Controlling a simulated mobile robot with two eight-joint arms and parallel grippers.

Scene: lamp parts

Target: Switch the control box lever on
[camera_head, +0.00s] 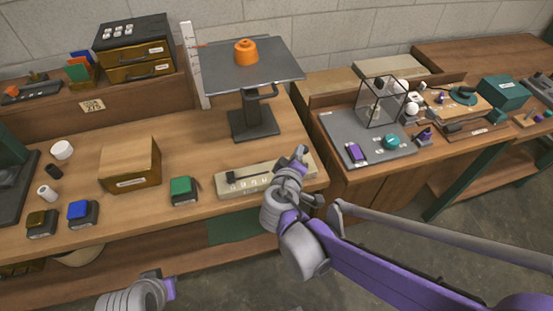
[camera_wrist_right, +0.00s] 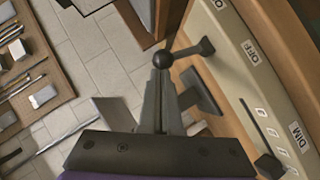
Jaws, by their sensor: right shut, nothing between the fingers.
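The control box (camera_head: 240,181) is a long beige box near the table's front edge in the head view. In the right wrist view its face (camera_wrist_right: 232,75) carries OFF and DIM labels and a partly cut-off label above OFF. Its lever (camera_wrist_right: 187,54) is a dark rod with a black ball knob, sticking out from the face. Its switch position is unclear. My right gripper (camera_head: 301,153) is at the box's right end, shut and empty. In the wrist view its fingertips (camera_wrist_right: 164,72) are close to the knob; contact is unclear. My left gripper (camera_head: 168,288) shows partly at the bottom edge, its fingers unclear.
A green tape measure (camera_head: 185,190) and a cardboard box (camera_head: 130,165) lie left of the control box. A black stand (camera_head: 254,122) with an orange part (camera_head: 246,52) on top is behind it. A grey mat (camera_head: 345,140) with lamp parts is to the right.

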